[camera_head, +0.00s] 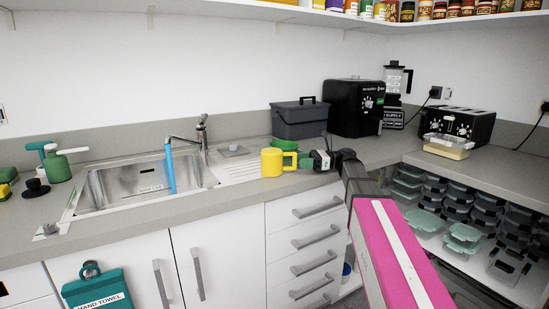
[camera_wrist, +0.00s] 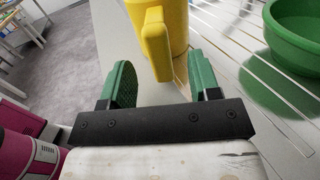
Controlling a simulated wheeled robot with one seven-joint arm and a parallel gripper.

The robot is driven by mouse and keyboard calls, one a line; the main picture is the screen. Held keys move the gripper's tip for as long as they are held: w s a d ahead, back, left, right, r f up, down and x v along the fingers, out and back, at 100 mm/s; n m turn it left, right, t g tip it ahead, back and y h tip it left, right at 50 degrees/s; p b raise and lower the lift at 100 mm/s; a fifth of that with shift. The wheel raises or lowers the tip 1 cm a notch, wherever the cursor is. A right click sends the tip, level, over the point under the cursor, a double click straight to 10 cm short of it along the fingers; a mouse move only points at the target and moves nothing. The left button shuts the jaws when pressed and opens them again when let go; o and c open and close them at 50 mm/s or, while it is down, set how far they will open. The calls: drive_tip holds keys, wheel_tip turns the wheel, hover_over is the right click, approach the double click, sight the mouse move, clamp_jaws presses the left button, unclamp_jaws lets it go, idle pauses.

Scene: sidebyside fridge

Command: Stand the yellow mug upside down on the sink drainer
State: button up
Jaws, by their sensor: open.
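The yellow mug (camera_head: 272,163) stands at the front right edge of the sink drainer (camera_head: 238,170), by the counter edge. Its handle points right, toward my gripper (camera_head: 308,161). I cannot tell for sure which end of the mug is up. In the wrist view the yellow mug (camera_wrist: 177,22) is just ahead, with its handle between the two green fingers of my gripper (camera_wrist: 160,65). The fingers are apart, with a visible gap on each side of the handle. The grooved drainer (camera_wrist: 228,55) shows to the right of the mug.
A green bowl (camera_head: 285,145) is just behind the mug; it also shows in the wrist view (camera_wrist: 297,30). A grey bin (camera_head: 300,122) and black appliance (camera_head: 352,108) stand behind. The sink basin (camera_head: 140,184) and tap (camera_head: 202,135) are left.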

sight(288, 167)
drive_tip(key=a, duration=0.4)
drive_tip(key=s+a, duration=0.1)
drive_tip(key=a, duration=0.1)
clamp_jaws()
